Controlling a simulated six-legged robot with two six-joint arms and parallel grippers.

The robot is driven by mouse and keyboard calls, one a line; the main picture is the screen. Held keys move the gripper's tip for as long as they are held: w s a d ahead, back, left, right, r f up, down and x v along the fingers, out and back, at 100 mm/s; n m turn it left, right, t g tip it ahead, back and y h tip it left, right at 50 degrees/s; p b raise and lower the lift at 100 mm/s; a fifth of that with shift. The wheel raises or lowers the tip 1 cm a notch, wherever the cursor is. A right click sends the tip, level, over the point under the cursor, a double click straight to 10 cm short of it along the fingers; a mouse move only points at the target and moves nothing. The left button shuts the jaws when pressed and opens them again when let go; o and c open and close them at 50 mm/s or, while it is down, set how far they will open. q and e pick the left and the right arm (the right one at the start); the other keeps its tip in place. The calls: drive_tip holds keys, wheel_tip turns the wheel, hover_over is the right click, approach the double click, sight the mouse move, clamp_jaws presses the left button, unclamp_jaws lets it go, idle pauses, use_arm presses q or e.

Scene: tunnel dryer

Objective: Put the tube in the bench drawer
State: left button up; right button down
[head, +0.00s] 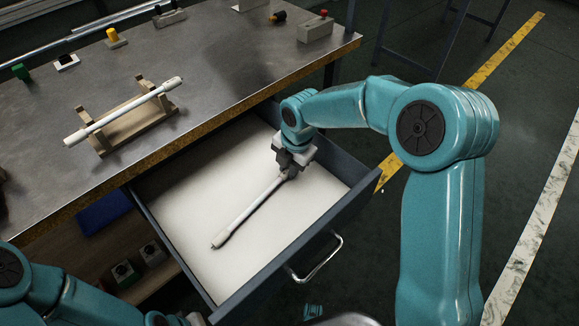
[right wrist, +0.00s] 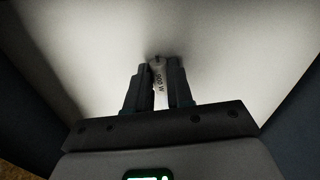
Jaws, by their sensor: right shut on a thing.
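The bench drawer (head: 268,280) is pulled out from the bench, with a pale, bare floor. A white tube (head: 248,210) with metal-coloured ends is inside the drawer outline, over its floor. My right gripper (head: 288,174) is shut on the tube's upper right end. I cannot tell whether the tube touches the floor. A second white tube (head: 125,112) rests on a wooden rack (head: 135,125) on the bench. My left gripper is mostly out of the picture at the bottom left.
The metal-topped bench (head: 210,75) holds a grey box with a red button (head: 316,27), a yellow-topped part (head: 115,38) and other small fittings. The drawer handle (head: 318,260) sticks out in front. A shelf with small boxes (head: 124,273) is below the bench.

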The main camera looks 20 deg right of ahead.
drive_tip(key=shift+r, duration=0.1)
drive_tip(key=c, duration=1)
unclamp_jaws()
drive_tip(key=shift+r, duration=0.1)
wheel_tip(320, 180, up, 12)
drive_tip(key=s+p, duration=0.1)
drive_tip(key=p, duration=0.1)
drive_tip(key=shift+s+d+f, duration=0.2)
drive_tip(key=shift+s+d, duration=0.15)
drive_tip(key=shift+d, duration=0.1)
